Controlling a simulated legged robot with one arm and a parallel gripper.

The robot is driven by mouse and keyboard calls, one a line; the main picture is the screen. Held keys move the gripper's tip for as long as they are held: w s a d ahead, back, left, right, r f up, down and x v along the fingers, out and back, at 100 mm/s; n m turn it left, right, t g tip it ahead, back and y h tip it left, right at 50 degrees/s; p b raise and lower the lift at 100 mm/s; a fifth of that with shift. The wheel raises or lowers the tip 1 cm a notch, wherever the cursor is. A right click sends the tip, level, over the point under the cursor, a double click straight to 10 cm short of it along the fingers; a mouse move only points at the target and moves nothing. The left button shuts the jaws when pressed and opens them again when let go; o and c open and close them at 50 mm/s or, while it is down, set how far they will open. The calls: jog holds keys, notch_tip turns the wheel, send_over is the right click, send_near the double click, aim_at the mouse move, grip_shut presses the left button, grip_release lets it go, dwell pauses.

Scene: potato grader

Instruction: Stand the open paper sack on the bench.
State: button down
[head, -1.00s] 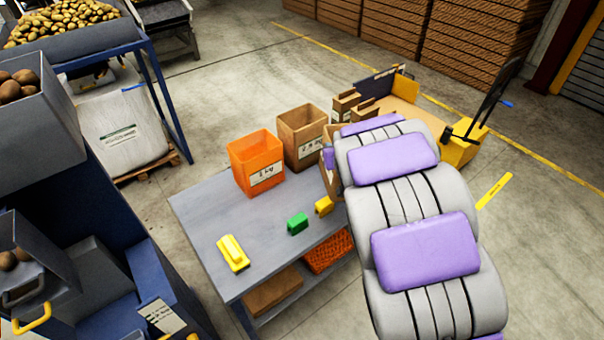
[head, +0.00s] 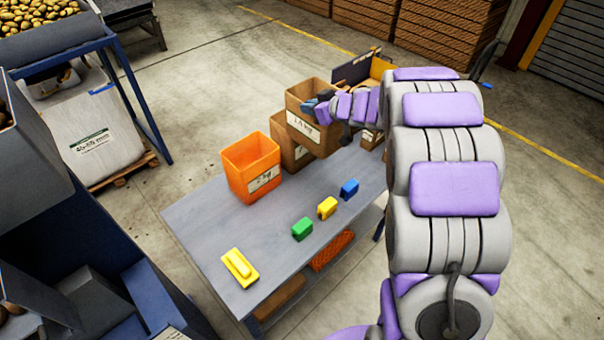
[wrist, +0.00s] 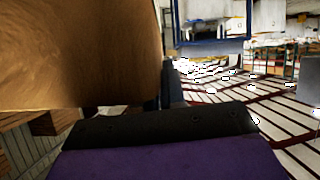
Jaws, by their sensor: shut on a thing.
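The open brown paper sack (head: 325,138), with a white label, is upright in the head view, mouth upward. My gripper (head: 322,108) is shut on its upper right side. The sack appears raised at the far side of the grey bench (head: 215,235), overlapping another brown container; I cannot tell the gap below it. In the wrist view the sack's brown wall (wrist: 80,50) fills the upper left, beside the dark gripper part. The gripper's fingertips are hard to make out.
An orange container (head: 237,180) and a brown container (head: 284,150) stand on the bench's far part. Yellow, green, yellow and blue small items (head: 302,229) lie along the nearer part. Clear bench top lies between. A blue machine (head: 100,255) stands at left.

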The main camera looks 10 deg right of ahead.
aim_at(315, 132)
jog(key=f+b, duration=0.1)
jog(key=f, duration=0.2)
jog(key=d+f+b, duration=0.1)
jog(key=f, duration=0.2)
jog(key=f+b, duration=0.1)
jog(key=f, duration=0.2)
jog(key=shift+d+f, duration=0.2)
jog(key=shift+d, duration=0.05)
notch_tip(315, 132, down, 16)
jog(key=b, duration=0.6)
jog(key=shift+a+f, duration=0.2)
jog(key=shift+a, duration=0.2)
jog(key=c, duration=1.2)
grip_release()
jog(key=shift+d, duration=0.15)
